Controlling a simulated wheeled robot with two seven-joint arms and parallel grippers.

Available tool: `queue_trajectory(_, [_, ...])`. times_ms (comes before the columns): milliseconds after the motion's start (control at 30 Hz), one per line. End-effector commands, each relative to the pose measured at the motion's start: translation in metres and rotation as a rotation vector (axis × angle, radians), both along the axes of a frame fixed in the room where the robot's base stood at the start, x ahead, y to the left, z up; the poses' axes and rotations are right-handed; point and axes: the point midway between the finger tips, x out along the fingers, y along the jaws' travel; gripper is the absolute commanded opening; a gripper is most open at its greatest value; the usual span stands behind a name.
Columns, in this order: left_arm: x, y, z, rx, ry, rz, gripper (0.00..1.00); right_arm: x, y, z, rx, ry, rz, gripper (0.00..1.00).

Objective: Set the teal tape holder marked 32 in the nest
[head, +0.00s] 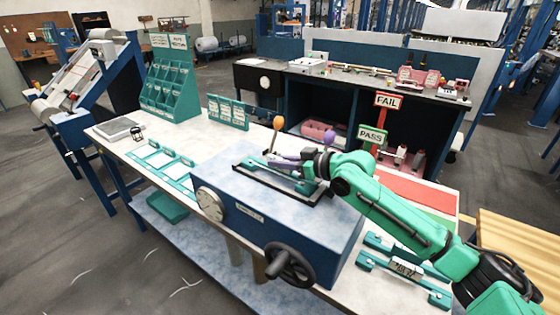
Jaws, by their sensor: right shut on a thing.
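A long teal tape holder (266,177) lies at the black-framed nest (290,198) on top of the blue machine. Its marking is too small to read. My right gripper (309,177) is shut at the right end of the holder, and its fingers are partly hidden by my arm. I cannot tell whether the holder is fully seated or slightly raised. An orange knob (278,122) and a purple knob (328,136) stand behind the nest. My left gripper is not in view.
The blue machine (240,212) has a dial (209,203) and a black handwheel (289,266). Teal parts with a white label (405,268) lie at the right. A teal rack (170,85) stands back left. PASS (372,135) and FAIL (388,100) signs stand behind my right arm.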

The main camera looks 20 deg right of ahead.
Motion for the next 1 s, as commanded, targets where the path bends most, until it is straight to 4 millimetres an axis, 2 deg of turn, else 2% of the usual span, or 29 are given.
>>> queue_trajectory(300, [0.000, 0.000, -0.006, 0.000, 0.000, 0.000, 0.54, 0.000, 0.000, -0.011, 0.001, 0.002, 0.000, 0.00])
queue_trajectory(1000, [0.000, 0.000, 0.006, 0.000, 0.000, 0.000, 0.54, -0.001, 0.001, -0.008, 0.005, 0.022, 0.004, 0.00])
